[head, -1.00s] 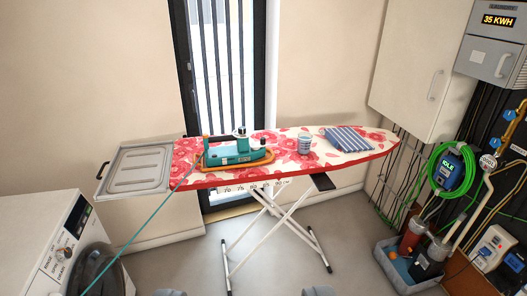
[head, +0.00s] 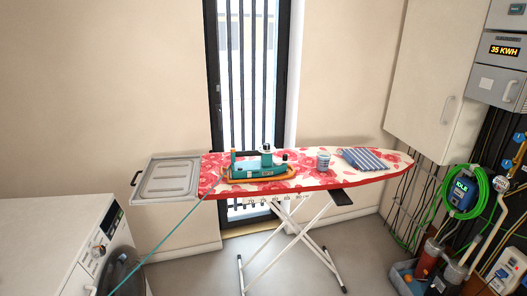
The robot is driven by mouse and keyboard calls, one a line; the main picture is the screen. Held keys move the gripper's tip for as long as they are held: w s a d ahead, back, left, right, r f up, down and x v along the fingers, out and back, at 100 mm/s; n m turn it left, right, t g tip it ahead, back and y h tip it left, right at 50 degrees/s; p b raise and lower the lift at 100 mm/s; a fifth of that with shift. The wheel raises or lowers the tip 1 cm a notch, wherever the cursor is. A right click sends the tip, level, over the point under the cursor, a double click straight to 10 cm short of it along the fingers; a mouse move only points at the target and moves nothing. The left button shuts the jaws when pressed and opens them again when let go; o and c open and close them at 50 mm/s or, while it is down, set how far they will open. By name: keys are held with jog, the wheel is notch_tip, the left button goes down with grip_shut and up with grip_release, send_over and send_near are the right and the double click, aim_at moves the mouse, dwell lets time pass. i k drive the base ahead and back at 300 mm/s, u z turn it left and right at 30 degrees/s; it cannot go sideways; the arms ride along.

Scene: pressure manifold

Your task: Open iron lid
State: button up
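A teal iron (head: 258,171) with an orange base lies near the middle of the ironing board (head: 215,176), which has a red and white floral cover. A white round cap with a dark top (head: 266,148) stands up from the iron; it is too small to tell whether this is the lid or whether it is open. A teal cord (head: 165,236) runs from the iron down to the lower left. My gripper is not in view.
A metal tray (head: 143,191) forms the board's left end. A white washing machine (head: 50,235) stands lower left. Pipes and a green hose (head: 479,182) are at right. Floor below the board looks clear.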

aim_at(284, 159)
jog(key=u, duration=0.5)
jog(key=i, duration=2.5)
jog(key=z, duration=0.85)
jog(key=i, duration=0.9)
jog(key=z, duration=0.65)
